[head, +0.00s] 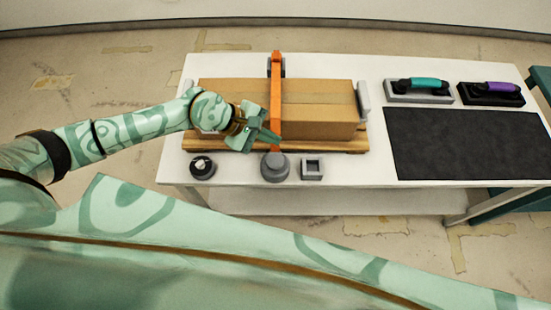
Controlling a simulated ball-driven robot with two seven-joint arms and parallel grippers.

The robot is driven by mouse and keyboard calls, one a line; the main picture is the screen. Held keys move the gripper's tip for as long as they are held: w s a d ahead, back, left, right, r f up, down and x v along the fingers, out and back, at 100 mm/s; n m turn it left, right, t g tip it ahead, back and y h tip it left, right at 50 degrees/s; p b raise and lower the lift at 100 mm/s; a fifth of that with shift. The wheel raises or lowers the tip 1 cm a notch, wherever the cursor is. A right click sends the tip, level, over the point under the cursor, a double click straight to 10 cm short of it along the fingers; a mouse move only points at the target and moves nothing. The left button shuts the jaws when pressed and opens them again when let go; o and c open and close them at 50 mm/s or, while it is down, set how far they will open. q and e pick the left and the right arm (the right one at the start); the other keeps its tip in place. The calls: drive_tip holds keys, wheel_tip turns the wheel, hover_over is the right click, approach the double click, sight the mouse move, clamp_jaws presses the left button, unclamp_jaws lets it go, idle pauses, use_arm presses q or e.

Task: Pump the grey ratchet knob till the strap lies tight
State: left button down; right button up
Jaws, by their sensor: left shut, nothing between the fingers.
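The grey ratchet knob (275,166) stands on the white table at the front end of the strap. The orange strap (276,85) runs from back to front over a cardboard box (320,105); I cannot tell how tight it is. The box lies on a wooden board (352,146). My left gripper (272,136) is shut and empty, just behind and above the knob, in front of the strap's lower part. I cannot tell whether its tips touch the strap. My right gripper is not in view.
On the white table (375,170), a round dark piece (202,166) and a square grey holder (312,167) flank the knob. A teal-handled phone (419,88), a purple-handled phone (491,92) and a bare dark mat (465,143) are on the right. A teal stand (541,82) adjoins the table.

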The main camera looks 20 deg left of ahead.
use_arm(q)
drive_tip(key=b, duration=0.5)
hover_over(283, 158)
drive_tip(key=s+a, duration=0.1)
drive_tip(key=a, duration=0.2)
drive_tip(key=f, duration=0.7)
drive_tip(key=shift+s+a+f, duration=0.1)
drive_tip(key=shift+s+f, duration=0.05)
drive_tip(key=shift+s, duration=0.05)
drive_tip(key=shift+f+b, duration=0.4)
drive_tip(key=shift+b, duration=0.1)
drive_tip(key=shift+f+b, duration=0.3)
drive_tip(key=shift+f, duration=0.1)
